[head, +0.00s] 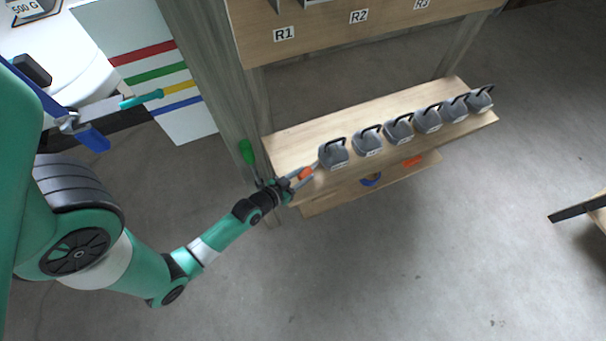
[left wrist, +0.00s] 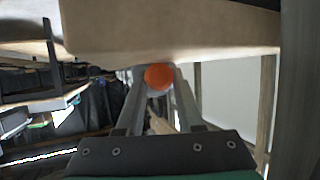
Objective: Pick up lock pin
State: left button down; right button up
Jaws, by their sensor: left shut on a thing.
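The lock pin shows as an orange knob (head: 305,173) at the near left end of the wooden shelf. My left gripper (head: 301,178) reaches in from the left and is shut on it. In the left wrist view the round orange knob (left wrist: 158,76) sits between the two fingers, close to the underside of a wooden board (left wrist: 170,35). The rest of the pin is hidden. My right gripper is in neither view.
Several grey weights with black handles (head: 367,141) stand in a row on the shelf (head: 292,142). A lower board (head: 325,203) holds a blue ring (head: 371,180) and an orange item (head: 412,161). The floor in front is clear.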

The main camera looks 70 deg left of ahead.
aim_at(302, 172)
pick_arm(q)
jog(key=r+p, duration=0.3)
jog(key=d+r+p, duration=0.1)
jog(key=r+p, duration=0.1)
jog(key=shift+s+d+r, duration=0.1)
jog(key=shift+s+r, duration=0.05)
jog(key=shift+s, duration=0.1)
jog(key=s+d+r+p, duration=0.3)
jog(key=s+d+r, duration=0.2)
jog(key=d, duration=0.6)
notch_tip(302, 172, up, 2)
jog(key=shift+s+d+r, duration=0.2)
jog(key=shift+d+r, duration=0.05)
jog(key=shift+f, duration=0.1)
